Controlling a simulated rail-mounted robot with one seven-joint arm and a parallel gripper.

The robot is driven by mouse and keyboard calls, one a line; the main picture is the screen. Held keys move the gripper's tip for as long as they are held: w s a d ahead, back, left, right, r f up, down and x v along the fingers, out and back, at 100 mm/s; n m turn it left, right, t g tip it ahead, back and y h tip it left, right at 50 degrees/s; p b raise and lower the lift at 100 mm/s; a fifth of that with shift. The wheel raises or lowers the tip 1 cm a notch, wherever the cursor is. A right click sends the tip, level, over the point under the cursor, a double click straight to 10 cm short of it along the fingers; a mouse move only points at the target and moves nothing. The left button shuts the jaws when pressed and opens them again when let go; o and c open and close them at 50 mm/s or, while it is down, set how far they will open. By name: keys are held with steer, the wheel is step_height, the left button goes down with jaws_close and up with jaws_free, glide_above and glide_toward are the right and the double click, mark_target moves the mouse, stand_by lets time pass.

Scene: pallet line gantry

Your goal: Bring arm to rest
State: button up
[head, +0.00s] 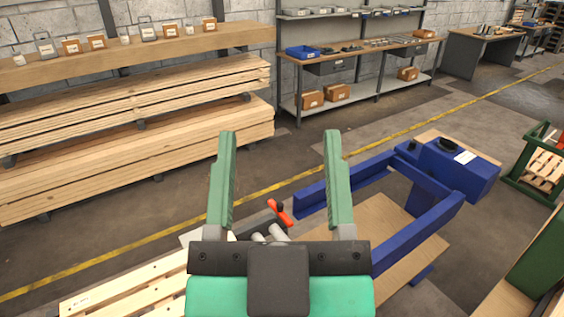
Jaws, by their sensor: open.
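My gripper (280,150) is in the lower middle of the head view, with two green fingers spread wide apart. It is open, and nothing is held between the fingers. The dark palm and green body below hide part of what lies behind. Through the gap I see floor, a yellow line and a red-handled tool-like object (280,213) beyond the palm; its lower part is hidden.
A blue frame (432,222) around a wooden board stands to the right, with a blue machine housing (458,168) behind. A pale wooden pallet (125,292) lies lower left. Stacked planks (130,155) and a workbench (365,50) line the wall. The grey floor between is clear.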

steer(key=shift+s+d+r+t, duration=0.1)
steer(key=shift+s+r+t, duration=0.2)
steer(key=shift+s+r, duration=0.4)
step_height(320, 180, up, 23)
steer(key=p, duration=2.3)
